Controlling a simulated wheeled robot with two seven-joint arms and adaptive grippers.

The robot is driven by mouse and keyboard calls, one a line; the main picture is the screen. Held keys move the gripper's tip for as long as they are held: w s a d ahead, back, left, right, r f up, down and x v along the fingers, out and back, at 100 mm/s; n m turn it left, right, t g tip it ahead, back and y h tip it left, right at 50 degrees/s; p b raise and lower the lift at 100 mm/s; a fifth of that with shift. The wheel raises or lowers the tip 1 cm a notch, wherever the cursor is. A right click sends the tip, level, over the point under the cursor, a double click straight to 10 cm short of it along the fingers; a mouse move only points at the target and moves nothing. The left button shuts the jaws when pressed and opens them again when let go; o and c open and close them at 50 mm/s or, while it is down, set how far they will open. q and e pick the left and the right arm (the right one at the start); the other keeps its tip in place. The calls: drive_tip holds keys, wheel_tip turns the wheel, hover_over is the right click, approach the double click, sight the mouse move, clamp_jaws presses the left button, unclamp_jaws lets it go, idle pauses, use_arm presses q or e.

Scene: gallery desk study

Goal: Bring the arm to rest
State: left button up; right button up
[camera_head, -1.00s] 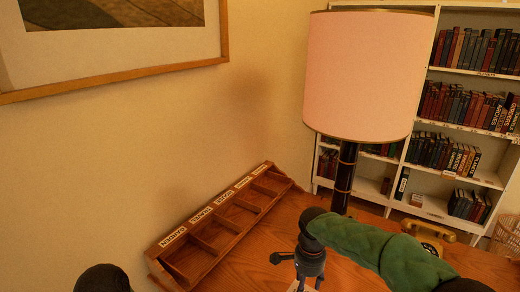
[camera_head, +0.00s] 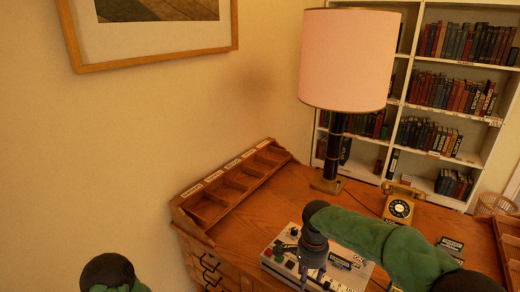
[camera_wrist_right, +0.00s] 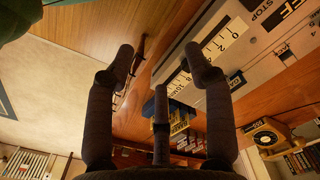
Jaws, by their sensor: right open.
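My right arm, in a green padded sleeve, comes in from the right in the head view. Its dark gripper (camera_head: 312,272) points down over a pale control box (camera_head: 348,272) on the desk. In the right wrist view the gripper (camera_wrist_right: 160,62) is open, its fingers apart with nothing held between them. The control box (camera_wrist_right: 262,58) shows there at the upper right, with a numbered scale and a STOP label. I cannot tell whether a fingertip touches the box. A dark rounded part of my left arm shows at the lower left of the head view; the left gripper does not show.
A wooden desk (camera_head: 262,212) carries a labelled compartment rack (camera_head: 232,184) along the wall, a lamp with a pink shade (camera_head: 346,58) and a gold telephone (camera_head: 398,206). A bookshelf (camera_head: 482,140) stands behind. Bare desktop lies between rack and control box.

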drive_tip(key=s+a+f+n+y, duration=0.1)
drive_tip(key=s+a+f+n, duration=0.15)
drive_tip(key=f, duration=0.75)
drive_tip(key=s+a+f+n+y, duration=0.1)
drive_tip(key=s+f+n+y, duration=0.15)
drive_tip(key=f, duration=0.85)
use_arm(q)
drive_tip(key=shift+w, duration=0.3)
use_arm(e)
drive_tip(key=s+f+n, duration=0.5)
drive_tip(key=s+f, duration=0.7)
drive_tip(key=s, duration=0.5)
drive_tip(key=shift+a, duration=0.25)
drive_tip(key=shift+f, duration=0.1)
